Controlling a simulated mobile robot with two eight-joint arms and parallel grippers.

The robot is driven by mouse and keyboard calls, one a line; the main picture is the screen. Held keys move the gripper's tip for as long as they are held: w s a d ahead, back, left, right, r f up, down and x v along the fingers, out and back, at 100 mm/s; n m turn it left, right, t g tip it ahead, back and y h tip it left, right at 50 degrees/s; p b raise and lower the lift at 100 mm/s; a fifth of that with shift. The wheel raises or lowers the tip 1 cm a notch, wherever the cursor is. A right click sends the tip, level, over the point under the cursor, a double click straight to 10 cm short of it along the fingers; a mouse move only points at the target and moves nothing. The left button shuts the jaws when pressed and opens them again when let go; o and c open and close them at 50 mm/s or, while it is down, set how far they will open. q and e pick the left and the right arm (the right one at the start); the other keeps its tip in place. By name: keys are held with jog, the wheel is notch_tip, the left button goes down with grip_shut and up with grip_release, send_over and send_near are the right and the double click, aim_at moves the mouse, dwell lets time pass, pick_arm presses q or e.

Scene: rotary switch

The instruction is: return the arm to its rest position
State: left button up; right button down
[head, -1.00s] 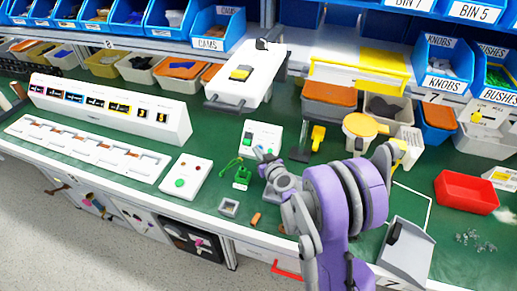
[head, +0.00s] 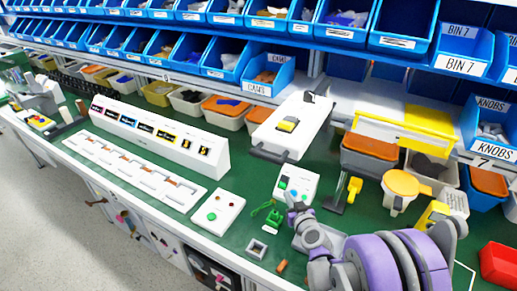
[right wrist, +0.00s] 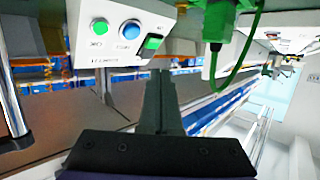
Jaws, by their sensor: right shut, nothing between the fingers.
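My right arm (head: 390,262), purple and grey, comes in from the bottom right in the head view. My right gripper (head: 291,200) is beside the small white control box (head: 310,180) on the green bench. In the right wrist view the gripper (right wrist: 160,95) has its dark fingers together with nothing between them. My left gripper is not in view.
Blue bins (head: 270,75) line the back.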

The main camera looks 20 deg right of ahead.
jog(key=s+a+r+n+g+y+p, duration=0.15)
jog(key=s+a+r+g+y, duration=0.3)
jog(key=s+a, duration=0.65)
jog(key=s+a+g+h, duration=0.1)
jog(key=s+g, duration=0.1)
jog(key=s, duration=0.6)
jog(key=s+a+g+h+p, duration=0.1)
jog(key=s+a+g, duration=0.1)
jog(key=s, duration=0.6)
jog(key=shift+f+g+h, duration=0.25)
jog(key=shift+g+h, duration=0.1)
jog(key=shift+g, duration=0.1)
jog(key=shift+w, duration=0.15)
